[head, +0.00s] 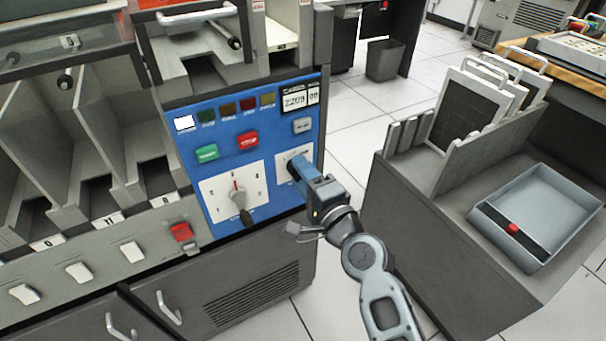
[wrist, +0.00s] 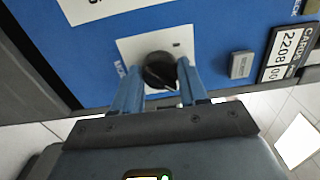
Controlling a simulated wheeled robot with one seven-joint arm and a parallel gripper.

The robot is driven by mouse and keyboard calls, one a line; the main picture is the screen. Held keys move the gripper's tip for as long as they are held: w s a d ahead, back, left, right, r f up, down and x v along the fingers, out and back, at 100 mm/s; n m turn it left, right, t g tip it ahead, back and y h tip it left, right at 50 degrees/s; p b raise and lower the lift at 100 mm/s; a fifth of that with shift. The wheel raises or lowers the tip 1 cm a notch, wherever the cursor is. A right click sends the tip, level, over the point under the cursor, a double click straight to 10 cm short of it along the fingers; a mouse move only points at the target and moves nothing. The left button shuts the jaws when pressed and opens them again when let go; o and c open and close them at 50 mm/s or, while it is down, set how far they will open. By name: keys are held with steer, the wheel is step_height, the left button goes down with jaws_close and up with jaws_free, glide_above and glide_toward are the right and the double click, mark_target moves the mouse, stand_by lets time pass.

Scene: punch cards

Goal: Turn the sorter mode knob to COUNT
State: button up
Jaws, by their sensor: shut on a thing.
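The sorter's blue control panel (head: 268,116) faces me in the head view. The mode knob, a black round knob (wrist: 159,70), sits on a small white plate (wrist: 128,48) in the wrist view. My gripper (wrist: 160,82) has a blue finger on each side of the knob and is shut on it. In the head view my gripper (head: 297,170) reaches the small white plate (head: 281,160) at the panel's right and hides most of it and the knob. The lettering on the plate is too small or covered to read the knob's setting.
A larger dial (head: 238,197) with a black handle is left of the mode knob. Green (head: 207,153) and red (head: 248,139) buttons and a card counter (head: 294,99) are above. A grey cart with a tray (head: 545,200) stands at right.

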steer(key=o, duration=1.1)
steer(key=shift+c, duration=0.2)
steer(key=v, duration=0.7)
steer(key=shift+s+d, duration=0.25)
steer(key=shift+s, duration=0.05)
